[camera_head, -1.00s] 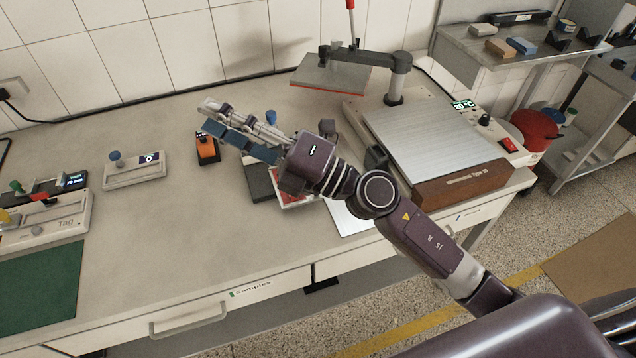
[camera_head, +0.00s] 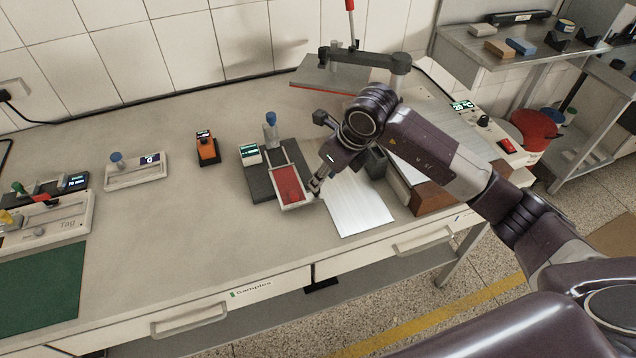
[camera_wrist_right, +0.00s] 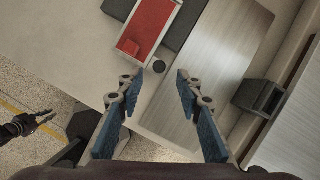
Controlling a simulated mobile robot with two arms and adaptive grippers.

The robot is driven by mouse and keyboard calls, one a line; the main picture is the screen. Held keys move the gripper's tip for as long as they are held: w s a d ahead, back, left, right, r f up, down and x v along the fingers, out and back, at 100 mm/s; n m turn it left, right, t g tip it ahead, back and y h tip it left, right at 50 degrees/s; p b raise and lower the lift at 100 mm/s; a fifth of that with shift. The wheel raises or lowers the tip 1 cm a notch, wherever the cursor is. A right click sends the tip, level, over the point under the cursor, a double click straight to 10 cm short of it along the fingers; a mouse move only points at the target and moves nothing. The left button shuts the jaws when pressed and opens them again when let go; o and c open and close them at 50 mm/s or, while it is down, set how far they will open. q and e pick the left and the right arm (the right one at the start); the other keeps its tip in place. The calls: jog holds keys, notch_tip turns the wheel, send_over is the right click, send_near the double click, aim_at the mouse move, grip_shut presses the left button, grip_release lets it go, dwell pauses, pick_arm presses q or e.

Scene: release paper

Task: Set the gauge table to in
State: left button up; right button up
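The gauge has a dark base (camera_head: 262,184), a blue-topped post (camera_head: 271,124) and a small green-lit display (camera_head: 250,154). Its table, a pale-framed slide with a red top (camera_head: 289,184), extends from the base toward the front edge of the bench. In the right wrist view the red top (camera_wrist_right: 150,22) is at the top, with a round black knob (camera_wrist_right: 159,67) near its end. My right gripper (camera_head: 316,186) is beside the table's front right corner. Its fingers (camera_wrist_right: 157,88) are open and empty, with the knob just ahead between them. A dark gripper, apparently my left (camera_wrist_right: 38,119), shows small at lower left.
A bare metal plate (camera_head: 356,208) lies right of the gauge, with a dark block (camera_head: 376,163) behind it. An orange device (camera_head: 206,148) and a small meter (camera_head: 136,172) stand to the left. Clear bench lies in front of these.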

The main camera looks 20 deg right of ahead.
jog(key=shift+p+x, duration=0.55)
jog(key=shift+x, duration=2.15)
grip_shut()
